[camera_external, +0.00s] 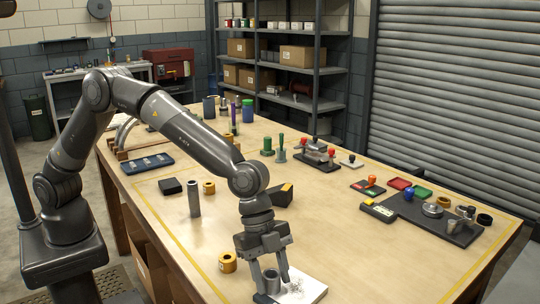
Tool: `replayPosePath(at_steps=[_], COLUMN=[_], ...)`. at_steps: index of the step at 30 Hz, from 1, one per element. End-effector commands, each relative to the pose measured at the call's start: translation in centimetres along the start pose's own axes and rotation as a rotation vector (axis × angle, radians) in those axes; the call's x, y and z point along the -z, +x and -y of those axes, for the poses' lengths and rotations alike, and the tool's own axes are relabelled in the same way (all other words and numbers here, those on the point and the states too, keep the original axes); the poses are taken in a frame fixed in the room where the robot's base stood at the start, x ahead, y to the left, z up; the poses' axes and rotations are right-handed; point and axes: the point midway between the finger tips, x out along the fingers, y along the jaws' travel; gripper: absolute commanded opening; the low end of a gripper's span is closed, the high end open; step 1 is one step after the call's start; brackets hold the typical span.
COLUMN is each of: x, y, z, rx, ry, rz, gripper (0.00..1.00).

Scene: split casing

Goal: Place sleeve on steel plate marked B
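My gripper (272,278) points down at the front edge of the table, with its two fingers spread apart. A short grey hollow cylinder (272,284), possibly the sleeve, stands between or just in front of the fingers; I cannot tell whether they touch it. A taller grey cylinder (194,198) stands upright farther back to the left, apart from the gripper. I cannot read a letter B on any plate, so I cannot tell which is the steel plate. A pale flat slab (312,289) with dark scribble-like marks or shavings lies right beside the gripper.
A yellow-brown ring (227,262) lies left of the gripper and another (208,188) farther back. A black block (171,186) and a dark box with a yellow patch (280,195) are nearby. A dark tray (440,225) holds parts at right. The wooden table's (365,245) front right is clear.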

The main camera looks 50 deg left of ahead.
Motion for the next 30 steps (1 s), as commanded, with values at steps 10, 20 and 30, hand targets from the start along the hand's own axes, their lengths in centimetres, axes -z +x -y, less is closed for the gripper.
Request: replayPosePath(at_steps=[10,20,30], x=[0.0,0.3,0.2], y=[0.0,-4.4,-10.9], z=[0.0,0.0,0.0], rx=[0.0,0.002,0.001], ry=[0.0,0.0,0.0], rz=[0.0,-0.005,-0.002], gripper=[0.56,0.56,0.56])
